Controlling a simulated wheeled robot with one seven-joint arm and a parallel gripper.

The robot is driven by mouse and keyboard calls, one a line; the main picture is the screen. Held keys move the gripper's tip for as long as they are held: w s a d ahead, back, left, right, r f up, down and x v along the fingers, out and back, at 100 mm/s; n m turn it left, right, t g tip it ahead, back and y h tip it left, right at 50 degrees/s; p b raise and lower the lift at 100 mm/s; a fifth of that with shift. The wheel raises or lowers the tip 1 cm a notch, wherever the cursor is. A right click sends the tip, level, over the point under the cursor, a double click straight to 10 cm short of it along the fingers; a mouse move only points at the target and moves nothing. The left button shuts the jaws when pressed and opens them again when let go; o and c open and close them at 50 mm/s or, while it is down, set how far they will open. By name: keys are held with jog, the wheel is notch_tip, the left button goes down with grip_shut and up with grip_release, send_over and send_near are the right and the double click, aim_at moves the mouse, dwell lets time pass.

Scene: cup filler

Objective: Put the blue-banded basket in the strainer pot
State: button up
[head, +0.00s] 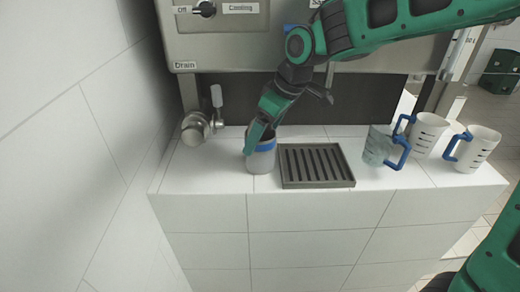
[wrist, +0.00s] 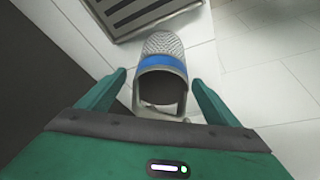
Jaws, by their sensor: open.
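The blue-banded basket (head: 262,160) stands upright on the white tiled counter, just left of the drain grate. In the wrist view the basket (wrist: 162,62) shows a grey mesh body, a blue band and a dark open mouth with a pale loop at its rim. My gripper (head: 256,140) is at the basket from above; in the wrist view my gripper (wrist: 158,78) is open, one finger on each side with gaps visible. I cannot tell which is the strainer pot.
A dark slotted drain grate (head: 316,165) lies between the basket and the pots. A metal drain valve (head: 195,129) is at the left, under the steel machine (head: 225,45). A tiled wall closes the left side. The counter's front strip is clear.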

jog(key=shift+x, duration=1)
jog(key=c, duration=1.3)
jog(key=shift+r, duration=0.1)
jog(key=shift+c, duration=0.4)
jog(key=shift+r, duration=0.1)
